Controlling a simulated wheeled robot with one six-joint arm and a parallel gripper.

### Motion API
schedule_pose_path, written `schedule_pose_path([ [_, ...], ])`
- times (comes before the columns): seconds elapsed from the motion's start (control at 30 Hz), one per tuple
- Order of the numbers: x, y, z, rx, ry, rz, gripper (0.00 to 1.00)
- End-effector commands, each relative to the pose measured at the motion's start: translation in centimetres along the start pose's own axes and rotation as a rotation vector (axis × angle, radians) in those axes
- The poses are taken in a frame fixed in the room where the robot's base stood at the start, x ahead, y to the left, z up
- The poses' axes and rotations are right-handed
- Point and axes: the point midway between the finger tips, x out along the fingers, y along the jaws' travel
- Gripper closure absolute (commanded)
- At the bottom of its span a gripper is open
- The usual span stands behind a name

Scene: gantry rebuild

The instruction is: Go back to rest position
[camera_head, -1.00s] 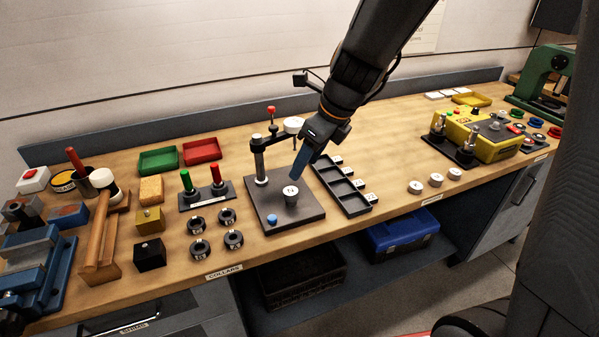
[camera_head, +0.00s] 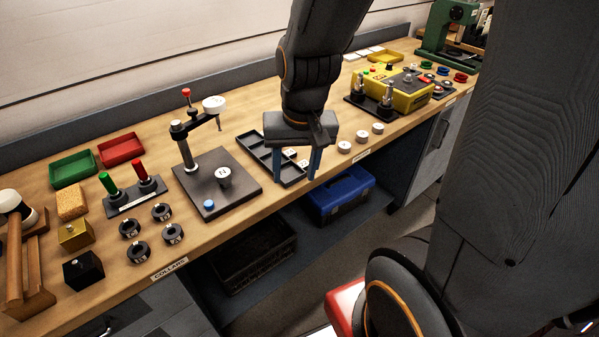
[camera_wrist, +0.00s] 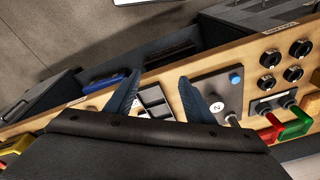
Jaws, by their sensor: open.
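My gripper (camera_head: 297,166) hangs over the front part of the workbench (camera_head: 233,226), fingers pointing down. Its two blue fingers are apart with nothing between them. In the head view it hides part of the black compartment tray (camera_head: 255,143). In the wrist view the fingers (camera_wrist: 155,98) stand apart, with the tray (camera_wrist: 154,97) and bench edge beyond them. My arm rises from the gripper to the top of the picture.
Left of the gripper is a dark plate (camera_head: 240,193) with a post, a numbered cylinder (camera_head: 223,177) and a blue knob (camera_head: 209,205). White discs (camera_head: 361,137) and a yellow box (camera_head: 402,92) stand right. Several black collars (camera_head: 138,251) sit front left. A blue toolbox (camera_head: 341,194) is on the lower shelf.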

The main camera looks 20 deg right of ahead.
Motion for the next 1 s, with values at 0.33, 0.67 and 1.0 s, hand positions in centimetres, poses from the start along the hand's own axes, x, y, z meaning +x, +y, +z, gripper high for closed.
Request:
schedule_pose_path([
  [0.33,0.2,1.0,1.0,-0.244,-0.001,0.025,0.51],
  [0.67,2.5,1.1,1.2,-0.24,-0.02,0.027,0.51],
  [1.0,4.6,1.3,1.7,-0.24,-0.048,0.03,0.51],
])
